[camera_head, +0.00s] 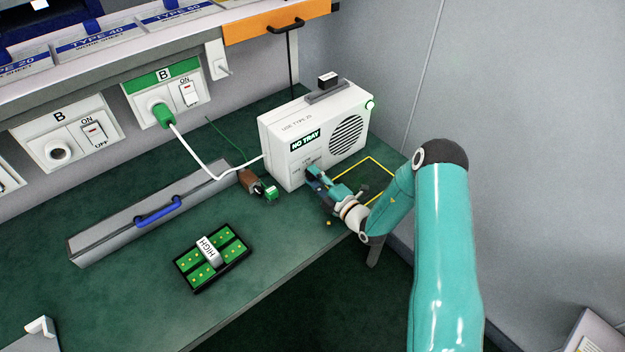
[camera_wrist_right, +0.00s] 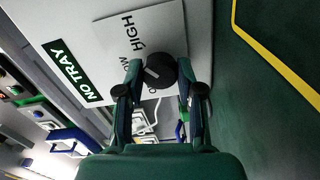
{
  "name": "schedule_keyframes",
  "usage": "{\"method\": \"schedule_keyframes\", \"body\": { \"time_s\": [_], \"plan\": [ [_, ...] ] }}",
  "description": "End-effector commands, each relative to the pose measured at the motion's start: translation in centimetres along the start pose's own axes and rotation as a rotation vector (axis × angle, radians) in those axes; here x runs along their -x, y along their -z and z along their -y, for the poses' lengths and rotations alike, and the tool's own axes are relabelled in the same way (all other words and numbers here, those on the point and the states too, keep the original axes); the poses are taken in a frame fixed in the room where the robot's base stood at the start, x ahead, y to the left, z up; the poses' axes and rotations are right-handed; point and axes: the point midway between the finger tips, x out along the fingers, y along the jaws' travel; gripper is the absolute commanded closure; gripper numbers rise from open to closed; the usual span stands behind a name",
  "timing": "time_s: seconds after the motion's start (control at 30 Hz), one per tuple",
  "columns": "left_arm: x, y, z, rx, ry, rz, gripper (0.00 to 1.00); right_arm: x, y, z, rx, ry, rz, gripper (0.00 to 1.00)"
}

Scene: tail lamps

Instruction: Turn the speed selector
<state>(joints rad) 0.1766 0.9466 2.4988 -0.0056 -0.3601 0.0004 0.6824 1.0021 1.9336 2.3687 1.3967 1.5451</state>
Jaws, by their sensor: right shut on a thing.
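The speed selector is a round black knob (camera_wrist_right: 158,72) on the front of a white machine (camera_head: 283,155). A plate around it reads HIGH and, partly covered, another word ending in W. My right gripper (camera_wrist_right: 160,80) is shut on the knob, one finger on each side; a pale pointer line shows on the knob. In the head view my right gripper (camera_head: 314,180) is at the lower front of the machine and hides the knob. A NO TRAY sign (camera_head: 306,141) is on the machine's front. My left gripper is not in view.
A black tray (camera_head: 196,289) labelled HIGH with green boards lies on the bench (camera_head: 120,300). A long grey box (camera_head: 100,240) with a blue handle is behind it. A white cable (camera_head: 195,155) runs from a green plug to the machine. A yellow outline (camera_head: 390,166) marks the bench at right.

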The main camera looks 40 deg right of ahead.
Motion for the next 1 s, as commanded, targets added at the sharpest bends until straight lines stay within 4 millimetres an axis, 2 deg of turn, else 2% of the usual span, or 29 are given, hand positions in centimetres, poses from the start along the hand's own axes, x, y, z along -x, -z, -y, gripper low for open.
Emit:
{"method": "schedule_keyframes", "body": {
  "time_s": [0.03, 0.3, 0.83, 0.87, 1.0],
  "plan": [
    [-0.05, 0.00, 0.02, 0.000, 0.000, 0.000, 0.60, 0.20, -0.15, 0.46, -0.034, 0.012, 0.006, 0.98],
    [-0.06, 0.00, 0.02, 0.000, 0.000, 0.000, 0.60, 0.23, -0.18, 0.50, -0.142, 0.012, 0.007, 0.98],
    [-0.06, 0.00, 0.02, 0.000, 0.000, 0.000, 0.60, 0.30, -0.24, 0.57, -0.170, 0.013, 0.010, 0.98],
    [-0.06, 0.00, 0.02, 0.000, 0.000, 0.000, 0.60, 0.30, -0.24, 0.57, -0.170, 0.013, 0.010, 0.60],
    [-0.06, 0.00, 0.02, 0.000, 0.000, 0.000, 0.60, 0.26, -0.22, 0.46, -0.168, 0.010, 0.008, 0.38]
  ]
}}
